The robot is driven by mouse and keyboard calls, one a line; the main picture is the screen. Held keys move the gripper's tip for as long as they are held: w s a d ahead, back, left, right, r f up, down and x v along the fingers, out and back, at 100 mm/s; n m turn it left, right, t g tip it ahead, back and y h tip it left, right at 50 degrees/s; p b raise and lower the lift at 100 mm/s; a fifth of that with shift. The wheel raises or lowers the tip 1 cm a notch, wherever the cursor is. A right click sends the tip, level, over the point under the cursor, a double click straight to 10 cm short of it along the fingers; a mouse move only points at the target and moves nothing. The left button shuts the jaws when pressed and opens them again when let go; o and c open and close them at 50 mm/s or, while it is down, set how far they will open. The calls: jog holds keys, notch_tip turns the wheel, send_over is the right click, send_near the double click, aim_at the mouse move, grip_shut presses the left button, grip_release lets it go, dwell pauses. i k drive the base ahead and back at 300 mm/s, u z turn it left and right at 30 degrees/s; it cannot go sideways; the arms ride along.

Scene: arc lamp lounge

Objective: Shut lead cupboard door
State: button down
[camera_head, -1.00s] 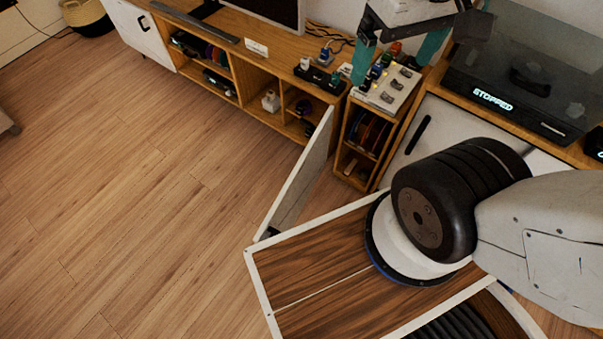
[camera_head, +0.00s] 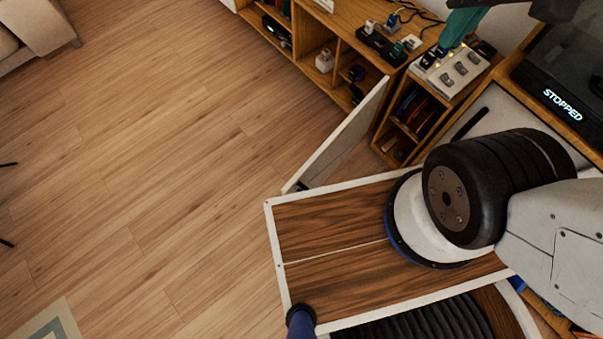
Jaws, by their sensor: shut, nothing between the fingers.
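The pale cupboard door (camera_head: 338,142) stands open at the right end of the low wooden unit (camera_head: 322,15), swung out over the floor. Its near lower end is close to the corner of my base, and I cannot tell whether they touch. My gripper (camera_head: 458,28) is only partly in view at the top right, with a teal finger showing. It is shut and empty, in front of or above the switch box, apart from the open door. Much of the gripper is cut off by the frame's top edge.
A switch box (camera_head: 452,68) stands on a small shelf unit (camera_head: 412,118) right of the door. A closed white door with a black handle (camera_head: 470,124) is beside it. A turntable marked STOPPED (camera_head: 562,104) is above. The floor (camera_head: 150,150) at left is open.

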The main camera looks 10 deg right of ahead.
aim_at(323, 163)
jog(key=u, duration=1.05)
jog(key=k, duration=0.85)
jog(key=z, duration=0.7)
